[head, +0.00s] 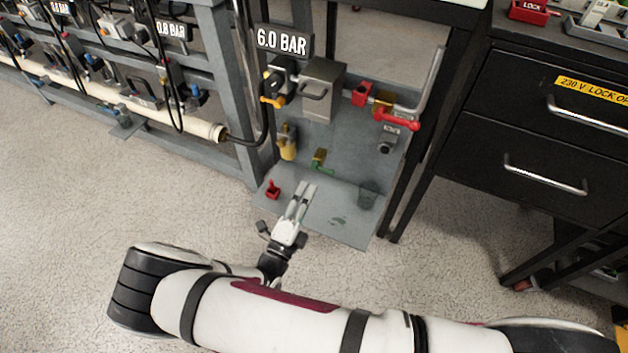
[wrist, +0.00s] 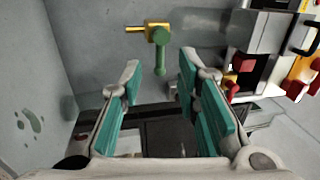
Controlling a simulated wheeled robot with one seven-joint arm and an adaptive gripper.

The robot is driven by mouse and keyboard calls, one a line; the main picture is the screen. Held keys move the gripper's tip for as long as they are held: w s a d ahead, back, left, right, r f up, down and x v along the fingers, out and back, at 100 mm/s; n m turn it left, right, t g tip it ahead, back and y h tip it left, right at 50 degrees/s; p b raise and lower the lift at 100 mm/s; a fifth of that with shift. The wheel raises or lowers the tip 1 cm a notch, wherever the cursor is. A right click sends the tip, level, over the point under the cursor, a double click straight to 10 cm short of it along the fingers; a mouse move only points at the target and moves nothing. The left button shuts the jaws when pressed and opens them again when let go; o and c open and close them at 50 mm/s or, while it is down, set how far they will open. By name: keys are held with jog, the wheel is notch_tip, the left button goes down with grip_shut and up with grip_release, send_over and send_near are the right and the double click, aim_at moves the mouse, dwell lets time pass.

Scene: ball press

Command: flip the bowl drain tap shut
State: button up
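A small brass tap with a green lever (head: 321,160), which I take to be the drain tap, sticks out low on the grey panel. Its lever points right and slightly down in the head view. In the wrist view its brass body (wrist: 154,33) and green lever (wrist: 160,55) show beyond my fingertips, with the lever pointing down the picture. My gripper (head: 303,188) is in front of and below the tap in the head view. In the wrist view its teal-padded fingers (wrist: 158,72) are apart with nothing between them. The fingers appear clear of the lever.
The grey panel (head: 345,140) also carries a brass fitting (head: 287,143), a grey box (head: 322,88) and a red lever (head: 397,119). A red object (head: 272,190) and a clear cup (head: 368,195) stand on the lower plate. Black drawers (head: 540,130) stand right.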

jog(key=shift+v, duration=2.7)
jog(key=shift+r, duration=0.1)
